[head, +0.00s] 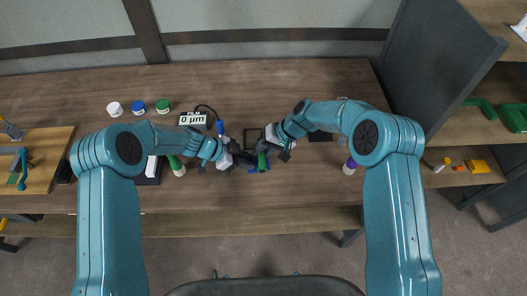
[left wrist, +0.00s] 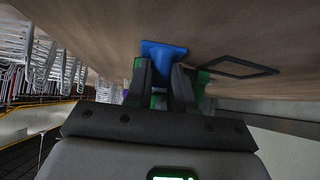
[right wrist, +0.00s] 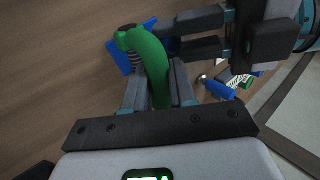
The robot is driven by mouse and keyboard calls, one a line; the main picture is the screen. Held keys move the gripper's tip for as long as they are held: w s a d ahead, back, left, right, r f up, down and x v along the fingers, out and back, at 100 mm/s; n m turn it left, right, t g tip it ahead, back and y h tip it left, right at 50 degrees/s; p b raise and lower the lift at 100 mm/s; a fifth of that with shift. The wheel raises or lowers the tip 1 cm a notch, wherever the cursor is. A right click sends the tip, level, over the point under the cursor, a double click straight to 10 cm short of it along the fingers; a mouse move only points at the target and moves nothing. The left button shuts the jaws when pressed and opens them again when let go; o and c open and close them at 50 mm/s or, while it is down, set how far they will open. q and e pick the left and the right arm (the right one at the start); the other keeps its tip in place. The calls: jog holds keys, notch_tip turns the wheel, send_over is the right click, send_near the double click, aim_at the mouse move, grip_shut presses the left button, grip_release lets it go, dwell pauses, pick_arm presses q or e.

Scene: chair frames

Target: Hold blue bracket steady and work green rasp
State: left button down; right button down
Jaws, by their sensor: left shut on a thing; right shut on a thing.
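The blue bracket (left wrist: 163,52) is between the fingers of my left gripper (left wrist: 162,72), which is shut on it at the bench top. The bracket also shows in the right wrist view (right wrist: 118,58), partly hidden behind the rasp and a finger. The green rasp (right wrist: 150,55) has a curved handle. My right gripper (right wrist: 158,90) is shut on this handle, and the rasp's ribbed dark part lies over or against the bracket; exact contact cannot be told. In the head view the green rasp (head: 262,162) is small, close between both grippers, mostly covered.
A gauge reading 0 µm (head: 193,118) with a blue probe stands behind my left gripper. White, blue and green pots (head: 138,107) stand at the back left. A black square outline (head: 252,133) lies near the grippers. A grey panel (head: 430,65) rises at the right.

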jog(key=shift+s+d+f, duration=0.1)
jog(key=shift+s, duration=0.95)
jog(key=shift+w, duration=1.1)
pick_arm(q)
jog(key=shift+s, duration=0.1)
pick_arm(e)
jog(key=shift+s, duration=0.1)
jog(key=shift+s+r, duration=0.2)
jog(key=shift+s, duration=0.7)
